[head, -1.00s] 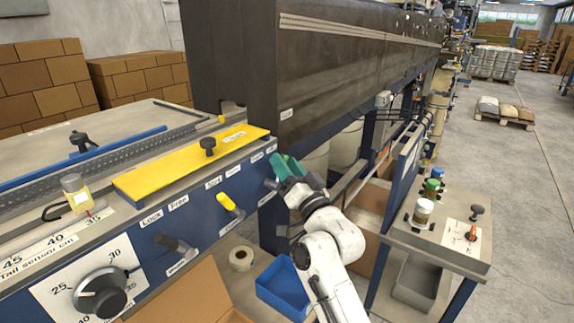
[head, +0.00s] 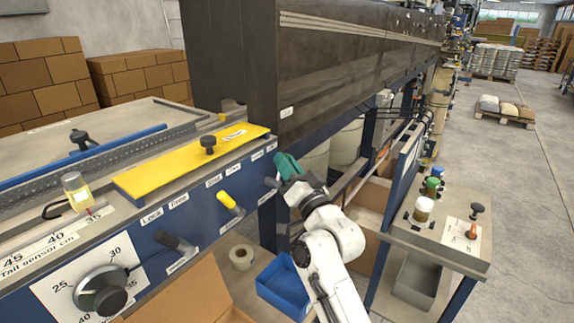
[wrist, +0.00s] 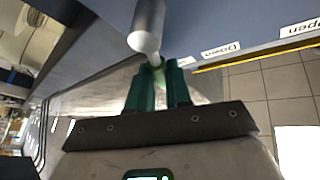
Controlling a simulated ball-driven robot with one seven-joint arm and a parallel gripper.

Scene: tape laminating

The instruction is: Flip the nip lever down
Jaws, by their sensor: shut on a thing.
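A grey lever (wrist: 147,28) with a rounded end comes down from the top of the wrist view. In the head view a short grey lever (head: 271,183) stands out at the right end of the blue front panel, beside my gripper; I take it to be the nip lever, though its label is not readable. My gripper (head: 284,163) has green fingers. In the wrist view (wrist: 158,66) the fingertips are drawn together at the lever's end, and the gripper is shut on it. The exact contact is partly hidden.
A yellow-handled lever (head: 229,202) and a dark-handled lever (head: 173,243) stand further left on the panel. A blue bin (head: 284,287) and a tape roll (head: 242,257) lie below. A control stand (head: 455,243) is to the right.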

